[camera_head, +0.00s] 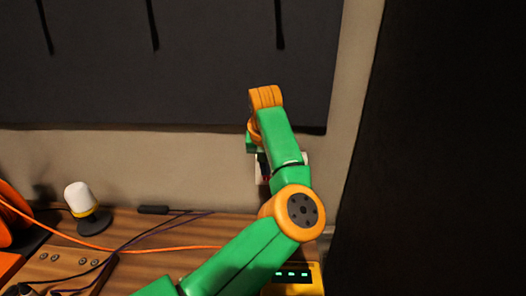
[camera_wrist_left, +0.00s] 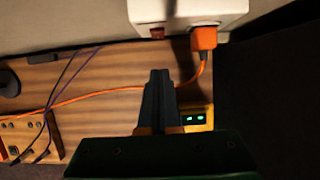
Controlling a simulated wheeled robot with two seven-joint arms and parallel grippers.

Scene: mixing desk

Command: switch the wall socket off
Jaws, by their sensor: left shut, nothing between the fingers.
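The white wall socket (camera_wrist_left: 235,8) is at the top of the left wrist view. A red switch (camera_wrist_left: 157,33) sits on its underside edge, and an orange plug (camera_wrist_left: 205,38) with an orange cable is plugged in beside it. In the head view the socket (camera_head: 260,168) is mostly hidden behind my left arm. My left gripper (camera_wrist_left: 159,74) is shut and empty. In the left wrist view its fingertips appear below the red switch with a visible gap; the exact distance is unclear. My right gripper is in neither view.
A wooden desk (camera_head: 165,264) runs along the wall. A yellow device (camera_head: 318,277) with green lights stands below my left arm. A white-topped lamp (camera_head: 78,196), an orange cable (camera_head: 90,242) and dark cables lie left. A dark panel (camera_head: 455,150) fills the right side.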

